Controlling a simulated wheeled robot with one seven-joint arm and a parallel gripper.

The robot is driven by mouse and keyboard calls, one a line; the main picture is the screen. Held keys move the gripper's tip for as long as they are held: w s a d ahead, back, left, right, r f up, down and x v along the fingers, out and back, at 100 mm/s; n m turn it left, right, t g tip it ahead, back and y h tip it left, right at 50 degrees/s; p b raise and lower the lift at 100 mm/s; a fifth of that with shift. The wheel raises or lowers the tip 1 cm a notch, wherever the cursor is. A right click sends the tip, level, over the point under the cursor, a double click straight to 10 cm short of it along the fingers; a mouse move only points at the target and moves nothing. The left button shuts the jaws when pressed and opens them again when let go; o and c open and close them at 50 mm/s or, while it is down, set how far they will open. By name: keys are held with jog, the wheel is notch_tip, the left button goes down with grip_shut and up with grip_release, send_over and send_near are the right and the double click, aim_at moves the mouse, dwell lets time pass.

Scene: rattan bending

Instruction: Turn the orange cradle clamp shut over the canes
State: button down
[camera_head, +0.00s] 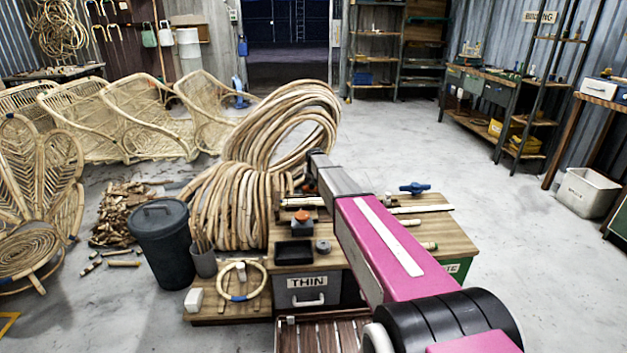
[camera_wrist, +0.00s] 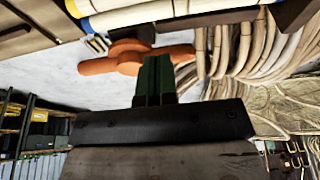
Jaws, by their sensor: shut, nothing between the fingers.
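The orange cradle clamp (camera_wrist: 125,60) shows in the wrist view as a rounded handle with a cross-piece. In the head view a small orange part (camera_head: 301,215) shows on the bench, left of my arm. My gripper (camera_wrist: 153,68) has its dark green fingers together and empty. The fingertips overlap the clamp's handle in the wrist view; I cannot tell whether they touch it. Pale canes (camera_wrist: 170,10) with blue and yellow on them run across the top of the wrist view. My arm hides my fingers in the head view. Whether the clamp lies over the canes is unclear.
The wooden bench (camera_head: 447,236) carries a black tray (camera_head: 294,252), a grey round piece (camera_head: 323,246) and a blue handle (camera_head: 415,188). Large cane coils (camera_head: 230,205) stand close behind on the left. A dark bin (camera_head: 163,245) stands left.

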jog(key=x, duration=0.5)
jog(key=shift+w+f, duration=0.1)
jog(key=shift+f, duration=0.05)
jog(key=w, duration=0.2)
jog(key=shift+w+f, duration=0.15)
jog(key=shift+w, duration=0.7)
jog(key=shift+w+a+m, duration=0.2)
jog(key=shift+w+m, duration=0.15)
jog(key=shift+m, duration=0.25)
jog(key=w+m, duration=0.1)
jog(key=w+m+h, duration=0.1)
jog(key=m, duration=0.1)
jog(key=shift+a, duration=0.25)
jog(key=w+d+m+g+h, duration=0.2)
jog(key=w+m, duration=0.5)
jog(key=m, duration=0.5)
jog(key=shift+d+m+g, duration=0.4)
jog(key=shift+d+g, duration=0.2)
jog(key=shift+d, duration=0.3)
